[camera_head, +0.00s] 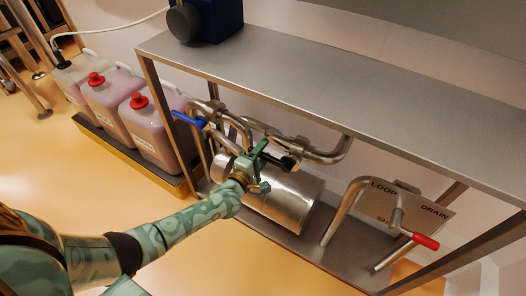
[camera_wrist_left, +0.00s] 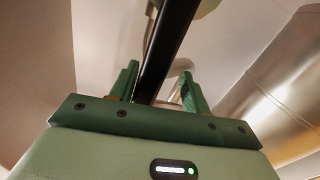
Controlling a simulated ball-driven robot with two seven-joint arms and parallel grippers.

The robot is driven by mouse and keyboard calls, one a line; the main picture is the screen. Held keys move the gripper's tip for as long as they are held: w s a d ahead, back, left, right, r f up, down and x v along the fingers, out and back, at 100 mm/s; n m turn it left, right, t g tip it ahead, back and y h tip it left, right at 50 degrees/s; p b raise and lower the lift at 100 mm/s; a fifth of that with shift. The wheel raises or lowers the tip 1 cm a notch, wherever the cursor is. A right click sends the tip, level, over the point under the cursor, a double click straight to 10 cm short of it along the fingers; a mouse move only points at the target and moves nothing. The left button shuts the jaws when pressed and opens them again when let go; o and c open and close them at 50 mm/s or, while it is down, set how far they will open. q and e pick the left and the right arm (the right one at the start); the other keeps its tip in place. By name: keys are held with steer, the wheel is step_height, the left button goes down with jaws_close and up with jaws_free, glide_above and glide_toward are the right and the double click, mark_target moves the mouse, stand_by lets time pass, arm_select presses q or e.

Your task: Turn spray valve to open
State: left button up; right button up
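A black valve handle (camera_head: 281,160) sits on the steel pipework under the shelf, in front of a steel cylinder. No spray label is readable on it. My left gripper (camera_head: 264,164) is at this handle. In the left wrist view the black bar (camera_wrist_left: 168,45) runs between the two green fingers of my left gripper (camera_wrist_left: 162,82). The fingers are apart, with a gap showing between the bar and the right finger. Whether the left finger touches the bar I cannot tell. A blue valve handle (camera_head: 189,119) is farther left on the pipes. My right gripper is out of view.
A steel shelf (camera_head: 330,85) overhangs the pipes. The steel cylinder (camera_head: 285,198) lies below. A red handle (camera_head: 425,241) stands by a LOOP/DRAIN sign (camera_head: 385,203) at right. Several canisters with red caps (camera_head: 153,137) stand at left. The yellow floor in front is open.

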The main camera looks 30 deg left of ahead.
arm_select(q)
steer(key=shift+s+a+f, duration=0.1)
steer(key=shift+s, duration=0.3)
steer(key=s+p, duration=0.5)
steer(key=s, duration=1)
steer(key=shift+s+a, duration=0.2)
steer(key=shift+s, duration=0.05)
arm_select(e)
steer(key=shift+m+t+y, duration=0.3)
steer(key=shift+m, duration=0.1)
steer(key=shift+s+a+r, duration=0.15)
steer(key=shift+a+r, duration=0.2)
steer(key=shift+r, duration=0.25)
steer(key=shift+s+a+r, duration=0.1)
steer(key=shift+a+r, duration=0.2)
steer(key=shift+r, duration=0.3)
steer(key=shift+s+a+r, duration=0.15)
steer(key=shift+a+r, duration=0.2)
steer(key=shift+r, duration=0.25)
